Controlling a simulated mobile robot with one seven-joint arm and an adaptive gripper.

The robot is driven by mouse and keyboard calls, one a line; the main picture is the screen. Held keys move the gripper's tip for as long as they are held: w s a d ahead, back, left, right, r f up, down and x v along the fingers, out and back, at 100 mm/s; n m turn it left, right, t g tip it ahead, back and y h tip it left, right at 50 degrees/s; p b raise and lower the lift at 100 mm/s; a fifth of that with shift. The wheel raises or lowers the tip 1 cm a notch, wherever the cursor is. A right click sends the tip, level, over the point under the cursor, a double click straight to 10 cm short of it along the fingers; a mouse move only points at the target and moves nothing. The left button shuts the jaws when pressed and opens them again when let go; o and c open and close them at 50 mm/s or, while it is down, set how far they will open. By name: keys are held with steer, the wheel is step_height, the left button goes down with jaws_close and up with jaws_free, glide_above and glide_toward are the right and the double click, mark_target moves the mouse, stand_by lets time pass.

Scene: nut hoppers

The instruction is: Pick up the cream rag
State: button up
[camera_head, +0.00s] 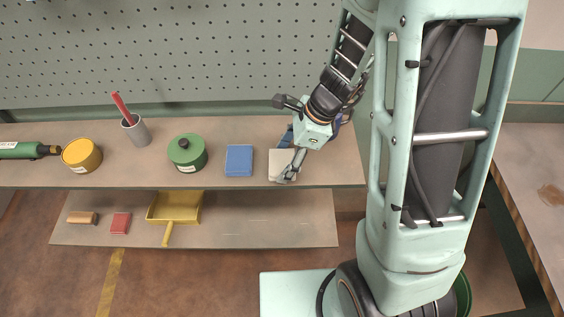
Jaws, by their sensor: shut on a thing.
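The cream rag (280,158) is a flat, pale, roughly square cloth on the upper bench shelf, towards its right end. My gripper (288,175) points down at the rag's right side and is shut on its edge. The gripper and wrist cover the right part of the rag, so the exact grip is hidden. The rag still appears to lie flat at shelf level.
A blue folded cloth (239,160) lies just left of the rag. A lower shelf (270,215) holds a yellow dustpan (175,207).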

steer(key=shift+c, duration=0.5)
steer(key=shift+r+p, duration=0.8)
steer(key=s+d+r+p, duration=0.1)
steer(key=r, duration=0.1)
steer(key=r+p, duration=0.2)
steer(key=s+d+r+p, duration=0.1)
steer(key=r+p, duration=0.1)
steer(key=shift+s+d+r, duration=0.35)
steer(key=s+d+r, duration=0.4)
steer(key=s+d, duration=0.3)
steer(key=shift+s+r+b, duration=0.25)
steer(key=shift+r+b, duration=0.05)
steer(key=shift+r, duration=0.05)
steer(key=o, duration=0.5)
steer(key=shift+c, duration=0.2)
steer(key=c, duration=0.4)
